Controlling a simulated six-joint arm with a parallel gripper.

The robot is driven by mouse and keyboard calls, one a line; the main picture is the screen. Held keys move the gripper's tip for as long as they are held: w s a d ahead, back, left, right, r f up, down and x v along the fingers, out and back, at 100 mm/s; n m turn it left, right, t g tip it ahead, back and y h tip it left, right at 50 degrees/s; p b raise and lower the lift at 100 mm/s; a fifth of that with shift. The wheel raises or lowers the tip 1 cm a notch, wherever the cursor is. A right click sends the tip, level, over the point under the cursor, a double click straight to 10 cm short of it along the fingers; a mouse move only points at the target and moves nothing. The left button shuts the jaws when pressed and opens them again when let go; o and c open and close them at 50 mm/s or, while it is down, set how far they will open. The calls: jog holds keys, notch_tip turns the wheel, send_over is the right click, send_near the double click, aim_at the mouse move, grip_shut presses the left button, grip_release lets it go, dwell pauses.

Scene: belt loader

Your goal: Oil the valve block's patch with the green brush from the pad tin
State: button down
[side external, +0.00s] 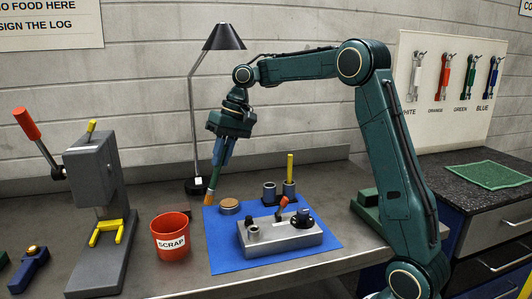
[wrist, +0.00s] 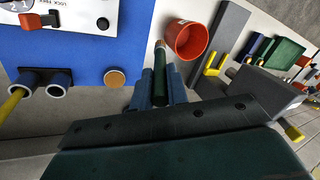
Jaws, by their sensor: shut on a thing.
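My gripper (side external: 220,160) points down above the left edge of the blue mat. Its blue fingers (wrist: 161,92) are shut on the green brush (wrist: 160,78), whose tan bristle end (side external: 208,197) points down. Whether the bristles touch anything is unclear. The pad tin (side external: 229,208), a low round tin with a tan top, sits on the mat just right of the bristles; it also shows in the wrist view (wrist: 114,78). The grey valve block (side external: 292,239) lies further right on the mat, with a red lever, a black knob and a round port. I cannot make out its patch.
Two cups (side external: 268,193) stand behind the block, one holding a yellow-handled brush (side external: 290,168). A red scrap bin (side external: 170,238) is left of the mat (side external: 222,259). A grey press (side external: 95,180) with a red-handled lever stands further left. A lamp (side external: 193,110) stands behind my gripper.

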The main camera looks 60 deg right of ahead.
jog(key=s+a+n, duration=0.1)
jog(key=s+r+n, duration=0.1)
jog(key=n, duration=0.1)
jog(key=shift+s+a+n+g+y, duration=0.2)
jog(key=shift+a+n+g+y, duration=0.1)
jog(key=shift+a+g, duration=0.1)
jog(key=s+d+r, duration=0.1)
jog(key=s+d, duration=0.4)
jog(key=s, duration=0.3)
jog(key=s+d+r+t+h, duration=0.1)
jog(key=s+d+r, duration=0.1)
jog(key=s+d, duration=0.3)
jog(key=shift+s+d, duration=0.35)
jog(key=shift+s, duration=1.8)
jog(key=shift+f, duration=2.4)
